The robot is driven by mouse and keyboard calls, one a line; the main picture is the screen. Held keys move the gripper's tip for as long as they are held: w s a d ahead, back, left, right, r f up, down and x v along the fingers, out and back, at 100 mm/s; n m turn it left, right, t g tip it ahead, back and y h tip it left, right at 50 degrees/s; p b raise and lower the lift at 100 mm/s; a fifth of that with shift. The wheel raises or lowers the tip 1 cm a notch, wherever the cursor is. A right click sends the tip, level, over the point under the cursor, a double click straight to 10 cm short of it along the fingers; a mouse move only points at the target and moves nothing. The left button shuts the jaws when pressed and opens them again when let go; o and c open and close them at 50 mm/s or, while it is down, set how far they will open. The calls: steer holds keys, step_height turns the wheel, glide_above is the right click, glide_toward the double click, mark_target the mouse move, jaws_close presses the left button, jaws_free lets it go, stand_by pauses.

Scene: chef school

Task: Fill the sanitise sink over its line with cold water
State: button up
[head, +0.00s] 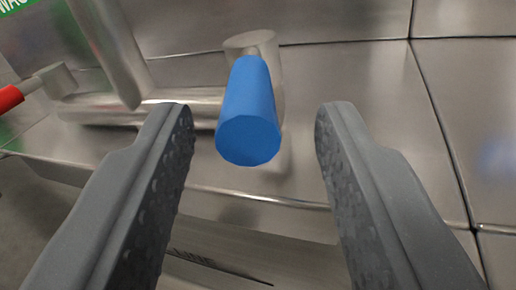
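A blue tap handle (250,110) points toward me from the right end of a metal tap body (200,105) on the steel wall. My gripper (255,112) is open. Its two grey fingers stand to the left and right of the blue handle, with a gap on each side, so neither appears to touch it. A red handle (10,97) shows at the left edge, on the tap's other end. A metal spout or pipe (108,50) rises from the tap body. Part of a basin (225,262) shows below, with a marking too blurred to read; I cannot make out water.
Steel wall panels (340,75) with dark seams fill the back and right. A steel ledge (240,190) runs below the tap. A green sign (15,5) is cut off at the top left.

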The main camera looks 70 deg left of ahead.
steer(key=v, duration=0.8)
steer(key=shift+d, duration=0.25)
steer(key=shift+s, duration=0.1)
stand_by(0.8)
